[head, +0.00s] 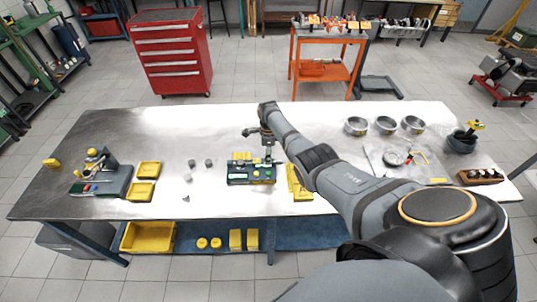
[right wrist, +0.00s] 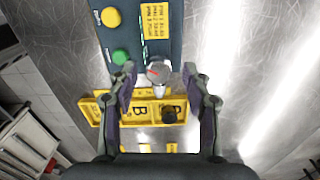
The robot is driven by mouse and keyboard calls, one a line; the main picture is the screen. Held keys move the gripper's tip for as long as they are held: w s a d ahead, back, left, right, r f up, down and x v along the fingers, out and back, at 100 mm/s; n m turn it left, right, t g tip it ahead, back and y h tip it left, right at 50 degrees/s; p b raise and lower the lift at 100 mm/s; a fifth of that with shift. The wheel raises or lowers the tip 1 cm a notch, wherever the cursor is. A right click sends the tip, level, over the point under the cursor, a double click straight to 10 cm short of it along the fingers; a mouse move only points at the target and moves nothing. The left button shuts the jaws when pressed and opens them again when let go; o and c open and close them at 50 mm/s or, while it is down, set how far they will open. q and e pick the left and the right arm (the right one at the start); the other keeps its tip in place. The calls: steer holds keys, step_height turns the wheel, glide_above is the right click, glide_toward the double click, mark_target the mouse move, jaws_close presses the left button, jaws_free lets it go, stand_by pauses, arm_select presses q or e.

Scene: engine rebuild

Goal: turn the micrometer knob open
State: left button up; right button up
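A silver round knob (right wrist: 158,71) with a red mark sits at the end of a dark box (right wrist: 148,28) in the right wrist view. It looks like the micrometer knob. My right gripper (right wrist: 160,78) is open, with a finger on each side of the knob and the knob nearer the left finger. Contact with the knob cannot be told. In the head view my right gripper (head: 268,152) points down at the dark green box (head: 250,178), and the knob is too small to make out. My left gripper is not in view.
Yellow trays (right wrist: 92,108) lie just beyond the knob end of the box. The box carries a yellow button (right wrist: 111,17), a green button (right wrist: 121,57) and a yellow label (right wrist: 157,20). Metal rings (head: 356,125) stand at the right. The table's back left is clear.

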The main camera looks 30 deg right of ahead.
step_height(320, 180, up, 12)
stand_by(0.6)
